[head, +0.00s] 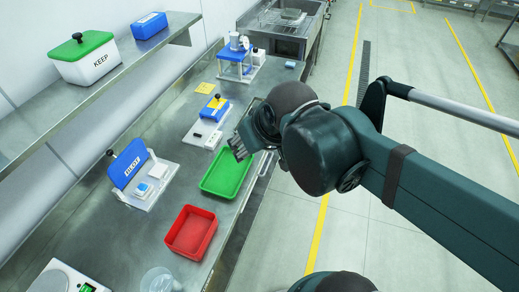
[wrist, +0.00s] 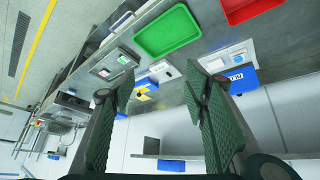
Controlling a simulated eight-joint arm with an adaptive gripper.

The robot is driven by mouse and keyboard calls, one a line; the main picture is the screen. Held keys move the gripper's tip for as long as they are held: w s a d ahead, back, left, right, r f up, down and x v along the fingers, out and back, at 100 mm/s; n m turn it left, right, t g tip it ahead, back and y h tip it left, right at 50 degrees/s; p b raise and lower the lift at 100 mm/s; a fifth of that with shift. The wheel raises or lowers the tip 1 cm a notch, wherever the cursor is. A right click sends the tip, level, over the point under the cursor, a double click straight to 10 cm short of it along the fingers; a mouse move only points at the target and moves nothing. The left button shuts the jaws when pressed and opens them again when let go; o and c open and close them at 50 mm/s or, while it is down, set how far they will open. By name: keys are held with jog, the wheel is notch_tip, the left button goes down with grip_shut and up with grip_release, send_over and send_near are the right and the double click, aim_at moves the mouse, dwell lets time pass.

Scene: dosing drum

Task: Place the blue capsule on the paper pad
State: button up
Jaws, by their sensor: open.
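My gripper (head: 241,148) is open and empty above the bench, beside the far end of the green tray. Its two spread fingers show in the wrist view (wrist: 163,88) with nothing between them. I cannot pick out the blue capsule for certain in either view. A flat yellow pad (head: 206,88), possibly the paper pad, lies towards the wall behind a white-based device with a blue block (head: 215,106). A dosing drum stand (head: 238,62) with blue parts and a white top stands farther along the bench.
The green tray (head: 226,172) and red tray (head: 191,232) sit along the front edge. A white stand with a blue sign (head: 128,164) is at left. A shelf (head: 95,90) holds a green-lidded KEEP box (head: 84,57) and blue box (head: 149,25). A scale (head: 62,279) is near.

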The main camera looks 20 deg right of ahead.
jog(key=shift+s+d+f+m+t, duration=0.2)
jog(key=shift+s+d+m, duration=0.15)
jog(key=shift+s, duration=0.2)
jog(key=shift+s+d+f+m+t, duration=0.1)
jog(key=shift+s+d+f+m, duration=0.15)
jog(key=shift+s+d, duration=0.25)
